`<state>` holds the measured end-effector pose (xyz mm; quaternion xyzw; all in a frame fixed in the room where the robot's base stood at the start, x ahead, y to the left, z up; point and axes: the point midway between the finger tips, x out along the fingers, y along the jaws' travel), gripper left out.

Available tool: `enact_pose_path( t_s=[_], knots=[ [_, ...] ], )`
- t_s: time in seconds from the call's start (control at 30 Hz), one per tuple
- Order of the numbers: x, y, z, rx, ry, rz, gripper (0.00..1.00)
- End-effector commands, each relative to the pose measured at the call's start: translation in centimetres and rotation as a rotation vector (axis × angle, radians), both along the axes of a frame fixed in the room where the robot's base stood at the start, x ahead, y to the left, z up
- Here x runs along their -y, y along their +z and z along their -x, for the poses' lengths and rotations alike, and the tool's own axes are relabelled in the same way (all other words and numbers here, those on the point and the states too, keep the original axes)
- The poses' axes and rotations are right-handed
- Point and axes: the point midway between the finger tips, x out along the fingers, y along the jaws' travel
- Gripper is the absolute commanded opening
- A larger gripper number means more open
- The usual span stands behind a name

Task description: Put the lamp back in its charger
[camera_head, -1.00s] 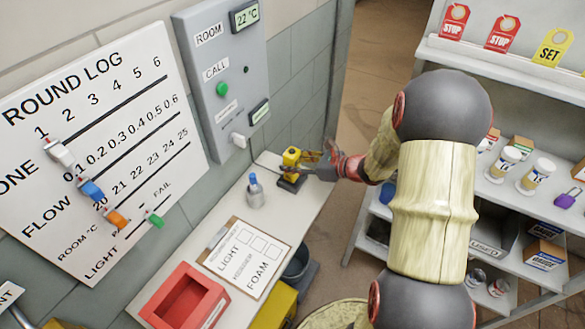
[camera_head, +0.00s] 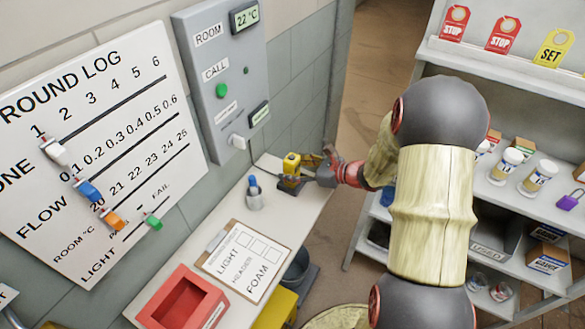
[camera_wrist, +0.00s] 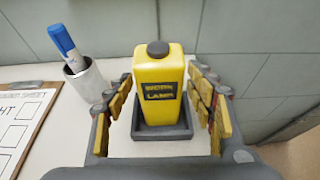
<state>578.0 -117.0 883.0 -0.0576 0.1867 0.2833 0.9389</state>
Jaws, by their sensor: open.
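The lamp (camera_head: 291,163) is a yellow block with a dark round cap and a dark label. In the wrist view the lamp (camera_wrist: 158,88) stands upright in the shallow dark grey charger (camera_wrist: 162,141). The charger (camera_head: 290,186) sits at the far end of the bench, by the wall. My gripper (camera_head: 306,169) is beside the lamp, on its right in the head view. In the wrist view my gripper (camera_wrist: 162,100) is open, with yellow-padded fingers to the left and right of the lamp and gaps showing. The lamp's far side is hidden.
A metal cup (camera_head: 254,198) with a blue marker stands near the charger. A clipboard (camera_head: 243,262) and a red tray (camera_head: 183,305) lie closer on the bench (camera_head: 305,215). The wall is close behind. A shelf unit (camera_head: 500,75) with bottles stands right.

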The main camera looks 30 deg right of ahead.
Motion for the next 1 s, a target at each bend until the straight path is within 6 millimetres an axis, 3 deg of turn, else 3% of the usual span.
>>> enact_pose_path(
  t_s=[0.27,0.7,1.0],
  knots=[
    [0.5,0.8,0.5,0.0,-0.002,0.0,0.55],
    [4.8,4.1,7.1,0.0,-0.004,0.0,0.55],
    [5.7,5.2,9.2,0.002,0.014,0.011,0.55]
  ],
)
